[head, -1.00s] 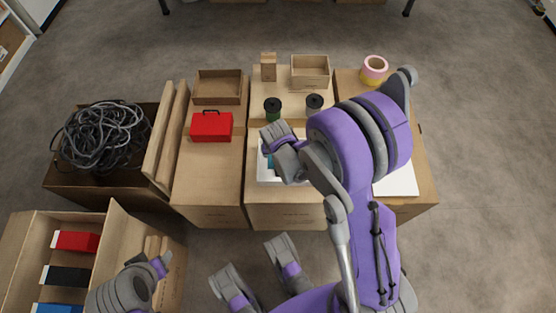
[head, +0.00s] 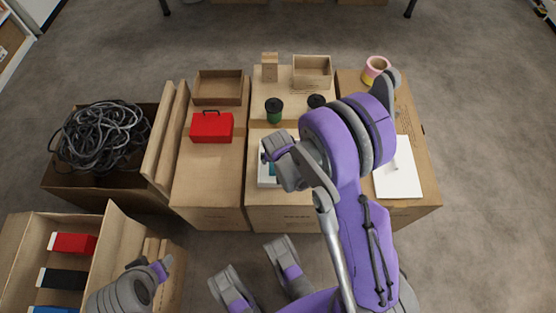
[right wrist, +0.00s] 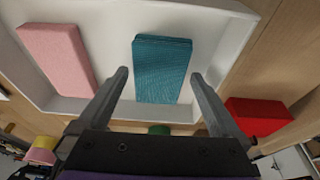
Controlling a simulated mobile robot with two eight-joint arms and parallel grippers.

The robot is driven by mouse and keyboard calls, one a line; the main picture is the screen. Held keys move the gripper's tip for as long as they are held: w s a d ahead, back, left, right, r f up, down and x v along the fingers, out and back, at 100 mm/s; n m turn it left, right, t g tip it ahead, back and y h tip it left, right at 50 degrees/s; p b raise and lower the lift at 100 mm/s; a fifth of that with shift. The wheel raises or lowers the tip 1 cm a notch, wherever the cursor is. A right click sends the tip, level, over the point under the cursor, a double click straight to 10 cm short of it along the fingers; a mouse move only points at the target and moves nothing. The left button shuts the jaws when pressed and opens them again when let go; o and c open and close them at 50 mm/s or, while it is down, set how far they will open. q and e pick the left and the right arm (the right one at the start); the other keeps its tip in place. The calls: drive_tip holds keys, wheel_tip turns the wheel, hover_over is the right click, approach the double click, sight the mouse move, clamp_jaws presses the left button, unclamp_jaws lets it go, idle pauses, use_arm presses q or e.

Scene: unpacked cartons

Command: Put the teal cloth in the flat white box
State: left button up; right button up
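The teal cloth (right wrist: 163,65) is a folded block lying in a white tray (right wrist: 235,35) on the middle carton, beside a pink block (right wrist: 58,55). In the head view, only slivers of the teal cloth (head: 271,169) and the tray (head: 263,175) show past my right gripper (head: 279,148). My right gripper (right wrist: 160,78) is open above the tray. Its fingertips are apart on both sides of the cloth's near part; contact is not clear. A flat white item (head: 398,183), perhaps the flat white box, lies on the right carton. My left gripper (head: 150,272) is lower left, its fingers unclear.
A red toolbox (head: 211,127) stands left of the tray. A green-bodied canister (head: 274,110) and a partly hidden dark-topped one (head: 317,101) stand behind it. A pink and yellow roll (head: 375,70) is at the back right. A cable-filled carton (head: 60,185) is at left.

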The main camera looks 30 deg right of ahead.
drive_tip(key=shift+r, duration=0.25)
drive_tip(key=p+v, duration=0.4)
drive_tip(key=v, duration=0.8)
drive_tip(key=s+a+r+n+t, duration=0.1)
drive_tip(key=s+a+r+n, duration=0.1)
drive_tip(key=s+r, duration=0.4)
drive_tip(key=s+a+r+n+y, duration=0.1)
drive_tip(key=s+a+r+n, duration=0.2)
drive_tip(key=s, duration=0.5)
wheel_tip(320, 180, up, 3)
drive_tip(key=shift+s+f+n+t+y, duration=0.1)
drive_tip(key=shift+s+n+t+y, duration=0.25)
drive_tip(key=shift+n, duration=0.25)
drive_tip(key=shift+w, duration=0.1)
